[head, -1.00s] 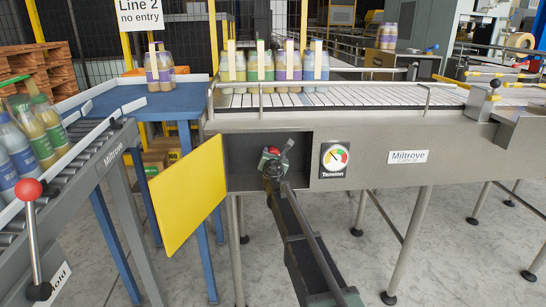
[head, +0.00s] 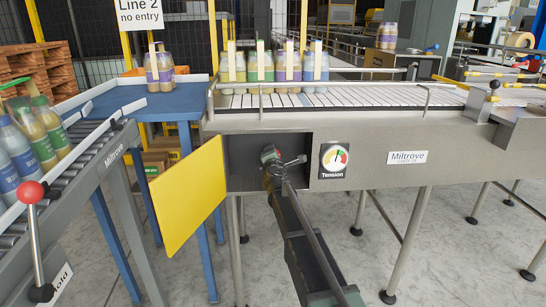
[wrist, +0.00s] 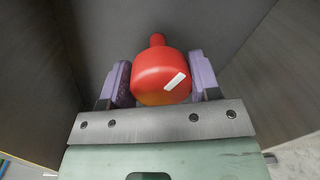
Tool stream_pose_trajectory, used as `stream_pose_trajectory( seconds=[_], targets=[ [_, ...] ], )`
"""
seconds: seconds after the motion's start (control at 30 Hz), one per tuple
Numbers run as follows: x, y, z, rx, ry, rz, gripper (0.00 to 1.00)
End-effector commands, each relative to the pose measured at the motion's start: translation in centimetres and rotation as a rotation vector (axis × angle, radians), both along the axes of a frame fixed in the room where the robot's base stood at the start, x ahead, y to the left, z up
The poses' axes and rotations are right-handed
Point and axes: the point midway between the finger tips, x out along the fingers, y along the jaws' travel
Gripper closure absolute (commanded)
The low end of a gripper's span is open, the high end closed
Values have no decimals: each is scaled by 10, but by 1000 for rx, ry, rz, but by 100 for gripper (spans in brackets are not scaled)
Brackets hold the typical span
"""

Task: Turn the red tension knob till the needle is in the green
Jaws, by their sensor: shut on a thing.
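The red tension knob (wrist: 160,72), with a white mark slanting on its face, sits between the two purple-padded fingers of my gripper (wrist: 159,80) in the wrist view. My gripper is shut on the knob's sides. In the head view my gripper (head: 270,157) reaches into the open grey recess under the conveyor and hides most of the knob. The round Tension gauge (head: 334,160) is on the panel right of the recess. Its needle points roughly upward; at this size I cannot tell exactly which colour it is on.
The yellow door (head: 187,196) hangs open left of the recess. Recess walls stand close around my gripper. A lever with a red ball (head: 30,192) stands at the near left. Bottles (head: 275,67) stand on the conveyor above. The floor in front is clear.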

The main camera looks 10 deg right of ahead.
Motion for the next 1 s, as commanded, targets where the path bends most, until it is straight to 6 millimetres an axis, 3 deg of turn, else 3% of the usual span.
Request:
stream_pose_trajectory(
  seconds=[0.4,0.9,0.93,1.0],
  targets=[
    [-1,0,0,174,-17,1,67],
    [-1,0,0,191,-18,0,67],
    [-1,0,0,190,-18,0,39],
    [-1,0,0,190,-18,0,28]
  ],
)
